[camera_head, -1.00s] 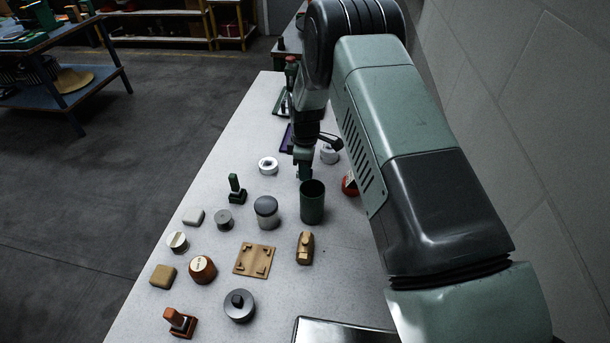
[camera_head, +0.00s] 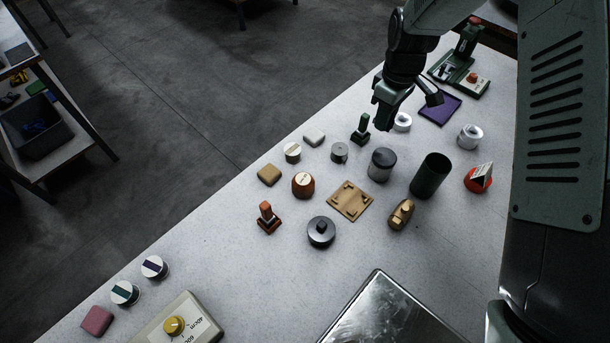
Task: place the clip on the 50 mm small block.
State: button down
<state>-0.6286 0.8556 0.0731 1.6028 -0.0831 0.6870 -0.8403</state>
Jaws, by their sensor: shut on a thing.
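My gripper (camera_head: 385,122) hangs over the far part of the table, just above and right of a dark green upright-handled piece (camera_head: 361,132). It is shut on a small dark thing, apparently the clip, which is mostly hidden by the fingers. No 50 mm mark is readable. Round pieces that could be the small block are a brown one with a pale label (camera_head: 303,185), a white one with a cream stripe (camera_head: 292,152), a grey disc (camera_head: 339,152), and white ones with a teal stripe (camera_head: 124,292) and a purple stripe (camera_head: 154,267).
A dark green cup (camera_head: 430,175), a grey-topped jar (camera_head: 381,164), a wooden plate (camera_head: 349,201), a brass piece (camera_head: 401,214) and an orange upright piece (camera_head: 268,217) stand around the middle. A metal tray (camera_head: 385,315) lies at the front.

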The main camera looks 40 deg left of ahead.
jog(key=s+a+r, duration=0.2)
jog(key=s+a, duration=0.3)
jog(key=s, duration=0.4)
send_over(304, 179)
notch_tip(304, 179, down, 5)
jog(key=shift+s+r, duration=0.1)
jog(key=shift+r, duration=0.05)
jog(key=shift+f, duration=2.1)
jog(key=shift+f, duration=0.15)
jog(key=c, duration=0.9)
grip_release()
jog(key=shift+c, duration=0.2)
